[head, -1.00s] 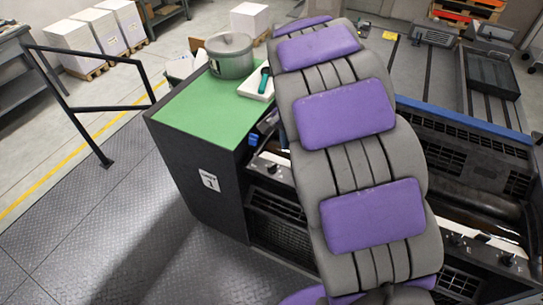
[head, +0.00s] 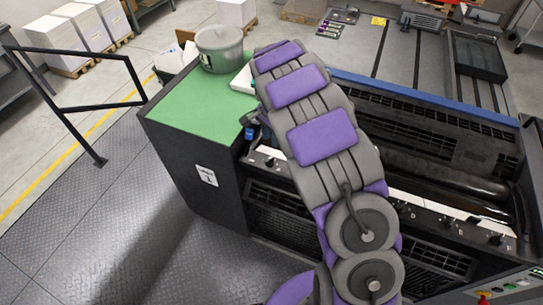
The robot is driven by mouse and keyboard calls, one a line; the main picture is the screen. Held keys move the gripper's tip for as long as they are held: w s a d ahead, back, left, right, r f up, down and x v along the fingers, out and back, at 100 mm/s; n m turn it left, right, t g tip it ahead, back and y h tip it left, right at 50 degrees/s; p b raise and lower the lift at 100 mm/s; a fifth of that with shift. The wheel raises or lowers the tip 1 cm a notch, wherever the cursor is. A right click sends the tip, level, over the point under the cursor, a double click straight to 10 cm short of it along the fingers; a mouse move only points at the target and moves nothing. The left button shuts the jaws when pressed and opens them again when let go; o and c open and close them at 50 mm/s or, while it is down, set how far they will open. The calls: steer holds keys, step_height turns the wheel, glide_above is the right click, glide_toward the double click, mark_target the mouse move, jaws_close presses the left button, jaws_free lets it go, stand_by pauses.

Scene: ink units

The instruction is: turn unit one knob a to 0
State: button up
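Unit one is a black machine (head: 430,145) with a dark side cabinet that carries a white label (head: 206,176) reading 1. A light strip with small black knobs runs along its front. At its left end, beside my arm, a dark knob (head: 270,162) shows; its letter and setting are too small to read. My grey and purple arm crosses the middle of the strip and hides the knobs there. More knobs (head: 446,221) with small letters show right of my arm. My gripper is not visible; the far end of my arm points up and left, toward the green top.
A green cabinet top (head: 190,110) bears a grey-green pot (head: 219,50) and a white tray (head: 243,80), partly behind my arm. A small blue object (head: 249,133) sits by the strip's left end. A black railing (head: 95,104) stands left. Plate floor is clear at lower left.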

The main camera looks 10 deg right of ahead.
glide_above(269, 159)
steer(key=a, duration=0.1)
step_height(269, 159, down, 7)
steer(key=shift+s+a+r, duration=0.1)
steer(key=shift+a, duration=0.05)
steer(key=f, duration=0.1)
steer(key=d+f, duration=0.1)
steer(key=f, duration=0.1)
steer(key=shift+d+f, duration=0.1)
steer(key=shift+d, duration=0.05)
steer(key=shift+d+f, duration=0.3)
steer(key=shift+a, duration=0.8)
steer(key=c, duration=0.3)
steer(key=shift+d, duration=0.45)
jaws_close()
